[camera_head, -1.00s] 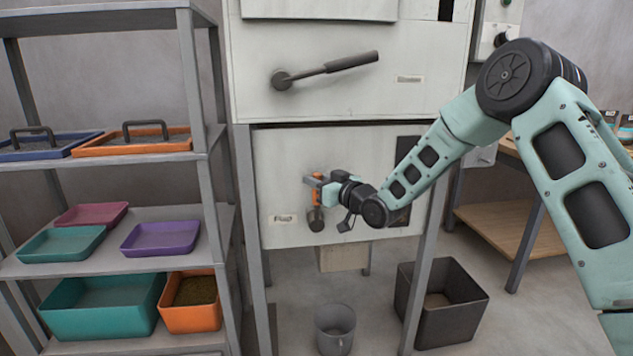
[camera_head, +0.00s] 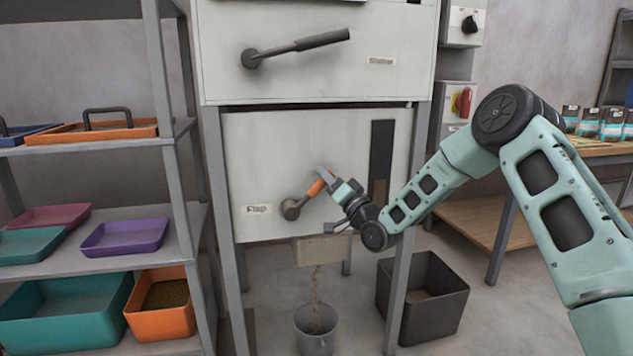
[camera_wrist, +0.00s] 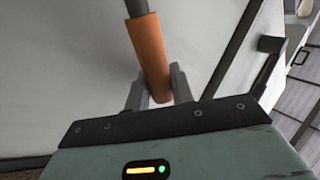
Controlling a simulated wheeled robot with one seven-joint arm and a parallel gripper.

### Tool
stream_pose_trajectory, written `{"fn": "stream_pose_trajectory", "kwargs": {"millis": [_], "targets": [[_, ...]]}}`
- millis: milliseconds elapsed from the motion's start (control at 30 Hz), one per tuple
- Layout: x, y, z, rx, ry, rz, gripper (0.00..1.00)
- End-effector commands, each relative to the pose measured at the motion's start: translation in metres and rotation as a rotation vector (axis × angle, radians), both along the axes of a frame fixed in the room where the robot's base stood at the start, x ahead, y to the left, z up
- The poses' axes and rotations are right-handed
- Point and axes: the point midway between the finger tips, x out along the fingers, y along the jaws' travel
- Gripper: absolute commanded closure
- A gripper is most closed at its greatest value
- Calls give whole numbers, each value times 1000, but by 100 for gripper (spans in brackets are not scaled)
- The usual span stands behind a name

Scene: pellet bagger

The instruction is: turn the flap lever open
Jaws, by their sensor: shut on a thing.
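The flap lever (camera_head: 315,188) is on the lower white panel, right of the "Flap" label (camera_head: 257,210). It has a dark round hub and an orange grip, and slants up and to the right from the hub. My gripper (camera_head: 325,181) is shut on the orange grip. In the wrist view, the orange grip (camera_wrist: 149,50) lies between the two grey fingers (camera_wrist: 158,88). Below the panel, a thin stream of pellets falls from the tan spout (camera_head: 321,250) into a grey bucket (camera_head: 315,332) on the floor.
Another dark lever (camera_head: 295,47) is on the upper panel. A shelf rack with trays (camera_head: 125,236) stands at left. A black bin (camera_head: 423,297) is on the floor right of the bucket. A wooden bench (camera_head: 570,160) stands at right.

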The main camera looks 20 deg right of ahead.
Motion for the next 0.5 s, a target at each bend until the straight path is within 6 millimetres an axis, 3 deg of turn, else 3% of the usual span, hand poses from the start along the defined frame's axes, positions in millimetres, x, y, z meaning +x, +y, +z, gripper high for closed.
{"fn": "stream_pose_trajectory", "kwargs": {"millis": [100, 500], "targets": [[-1, -10, -15, 95, -8, -3, 100], [-3, -25, -36, 306, -31, -2, 100]]}}
